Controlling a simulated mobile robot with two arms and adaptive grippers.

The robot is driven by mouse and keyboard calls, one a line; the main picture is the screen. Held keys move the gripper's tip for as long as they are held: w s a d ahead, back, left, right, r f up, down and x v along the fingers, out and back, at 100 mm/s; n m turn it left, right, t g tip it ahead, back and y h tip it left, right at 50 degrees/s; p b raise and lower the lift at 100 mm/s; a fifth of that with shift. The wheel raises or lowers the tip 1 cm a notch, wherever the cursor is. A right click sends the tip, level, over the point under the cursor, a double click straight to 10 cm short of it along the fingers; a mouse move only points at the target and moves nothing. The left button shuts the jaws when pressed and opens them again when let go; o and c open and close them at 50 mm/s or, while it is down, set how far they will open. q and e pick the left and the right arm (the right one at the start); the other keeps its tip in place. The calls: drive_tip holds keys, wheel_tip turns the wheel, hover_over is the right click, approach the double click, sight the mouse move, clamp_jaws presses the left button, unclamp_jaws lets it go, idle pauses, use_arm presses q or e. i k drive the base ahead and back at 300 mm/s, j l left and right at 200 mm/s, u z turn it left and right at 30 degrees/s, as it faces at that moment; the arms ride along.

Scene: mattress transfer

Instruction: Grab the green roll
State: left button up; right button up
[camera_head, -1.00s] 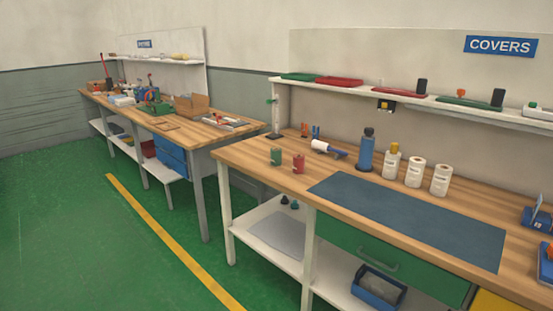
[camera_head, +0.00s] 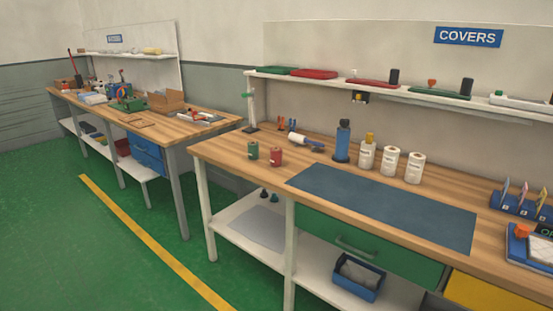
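A small green roll (camera_head: 253,150) stands upright on the wooden workbench (camera_head: 227,153), near its left end. A red roll (camera_head: 276,156) of similar size stands just to its right, a little apart from it. Neither of my grippers shows in the head view, and nothing is seen touching the green roll.
A lint roller (camera_head: 306,141), a blue bottle (camera_head: 343,142) and several white containers stand along the back. A dark blue mat (camera_head: 385,207) covers the middle. A shelf (camera_head: 420,99) runs above. A second bench (camera_head: 190,130) stands at left. Green floor (camera_head: 60,240) is clear in front.

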sight(253, 149)
drive_tip(key=z, duration=0.9)
drive_tip(key=i+j+z, duration=0.2)
drive_tip(key=j+z, duration=0.25)
drive_tip(key=j, duration=0.3)
drive_tip(key=j+z, duration=0.45)
drive_tip(key=j, duration=0.35)
drive_tip(key=j+z, duration=0.5)
drive_tip(key=j, duration=0.35)
